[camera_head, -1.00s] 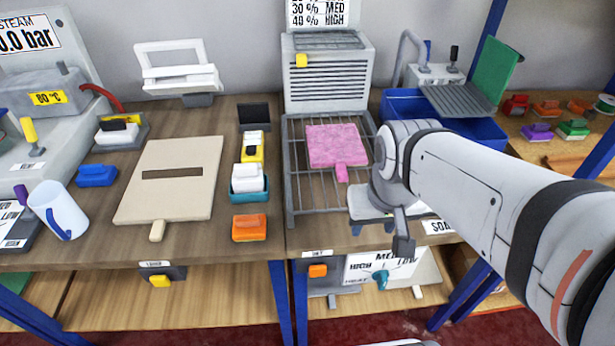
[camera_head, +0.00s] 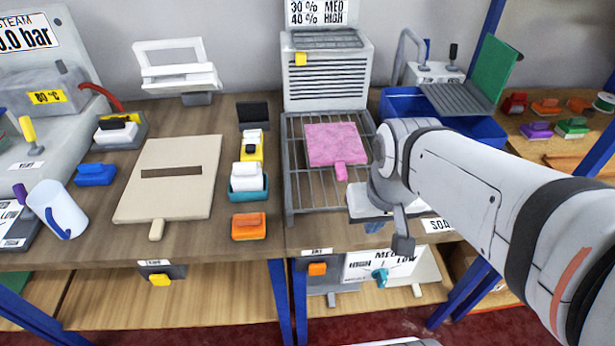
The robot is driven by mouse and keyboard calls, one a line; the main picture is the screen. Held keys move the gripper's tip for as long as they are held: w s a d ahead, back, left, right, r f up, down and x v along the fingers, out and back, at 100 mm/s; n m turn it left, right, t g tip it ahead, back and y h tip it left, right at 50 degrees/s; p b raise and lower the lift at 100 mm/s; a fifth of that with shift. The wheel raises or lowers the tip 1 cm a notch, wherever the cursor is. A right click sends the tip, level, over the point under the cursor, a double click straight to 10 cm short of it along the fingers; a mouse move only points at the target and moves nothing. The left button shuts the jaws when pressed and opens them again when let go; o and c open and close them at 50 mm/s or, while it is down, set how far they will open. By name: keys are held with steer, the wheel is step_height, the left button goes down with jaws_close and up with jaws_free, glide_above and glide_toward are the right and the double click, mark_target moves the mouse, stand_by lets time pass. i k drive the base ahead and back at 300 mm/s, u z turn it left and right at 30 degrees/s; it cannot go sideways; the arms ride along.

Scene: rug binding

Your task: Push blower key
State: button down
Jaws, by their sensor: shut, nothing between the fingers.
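A grey louvred blower box (camera_head: 328,80) stands at the back of the bench with a small yellow key (camera_head: 300,59) at its upper left. An orange key (camera_head: 317,269) sits on a dark plate on the bench's front face, under a small white label too small to read surely. I cannot tell which of these is the blower key. My gripper (camera_head: 375,227) points down above the bench's front edge, right of and above the orange key and apart from it. The wrist hides part of the bench.
A wire rack (camera_head: 301,190) with a pink rug piece (camera_head: 335,143) lies left of my gripper. A teal dial (camera_head: 380,275) on a HIGH/MED/LOW panel is below it. A blue bin (camera_head: 400,100) stands behind my wrist. An orange block (camera_head: 249,226) lies left of the rack.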

mark_target(316, 268)
steer(key=z, duration=0.5)
steer(key=k, duration=1.1)
steer(key=z, duration=0.05)
